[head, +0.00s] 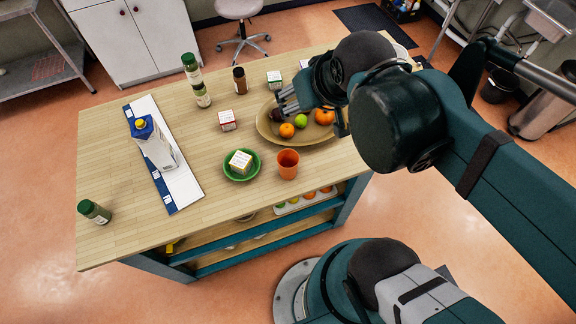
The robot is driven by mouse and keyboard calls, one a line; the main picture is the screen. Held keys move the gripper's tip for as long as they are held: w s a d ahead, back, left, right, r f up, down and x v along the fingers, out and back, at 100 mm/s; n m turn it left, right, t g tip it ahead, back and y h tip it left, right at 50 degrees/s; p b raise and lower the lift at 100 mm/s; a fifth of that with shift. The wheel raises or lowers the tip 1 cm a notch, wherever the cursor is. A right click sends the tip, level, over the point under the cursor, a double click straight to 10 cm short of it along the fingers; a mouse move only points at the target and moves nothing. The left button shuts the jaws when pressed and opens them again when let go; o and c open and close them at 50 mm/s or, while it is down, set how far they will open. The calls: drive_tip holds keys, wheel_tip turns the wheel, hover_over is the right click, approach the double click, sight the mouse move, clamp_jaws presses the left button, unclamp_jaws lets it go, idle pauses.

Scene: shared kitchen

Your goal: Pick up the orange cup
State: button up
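The orange cup (288,164) stands upright on the wooden table near its front edge, with its open top showing. My gripper (287,100) is above the back part of the fruit bowl, behind the cup and apart from it. Its fingers point left. Their spacing is too small and partly hidden by my arm, so I cannot tell whether they are open or shut. I see nothing clearly held in them.
A green bowl (256,174) holding a small box sits just left of the cup. A wooden bowl (313,137) with fruit is behind it. A carton (155,145), a small red-and-white box (227,121) and several jars stand farther left. The table's front left is mostly clear.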

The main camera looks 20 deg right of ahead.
wheel_tip(320, 180, up, 4)
hover_over(294, 164)
drive_tip(key=s, duration=0.2)
drive_tip(key=w+a+n+g+h+b, duration=0.1)
drive_tip(key=a+n+g+h+b, duration=0.15)
drive_tip(key=n+b, duration=0.65)
drive_tip(key=a+n+g+h+b, duration=0.15)
drive_tip(key=n+g+b, duration=0.25)
drive_tip(key=n+b, duration=0.55)
drive_tip(key=shift+n, duration=0.85)
drive_tip(key=f, duration=0.9)
drive_tip(key=f+p, duration=0.1)
drive_tip(key=f, duration=0.9)
drive_tip(key=f+p, duration=0.1)
drive_tip(key=f, duration=0.9)
drive_tip(key=shift+d+f, duration=0.1)
drive_tip(key=shift+d, duration=0.25)
drive_tip(key=shift+b+x, duration=0.35)
drive_tip(key=shift+x, duration=0.95)
drive_tip(key=shift+h, duration=0.3)
drive_tip(key=shift+b+x, duration=1)
drive_tip(key=shift+x, duration=1.65)
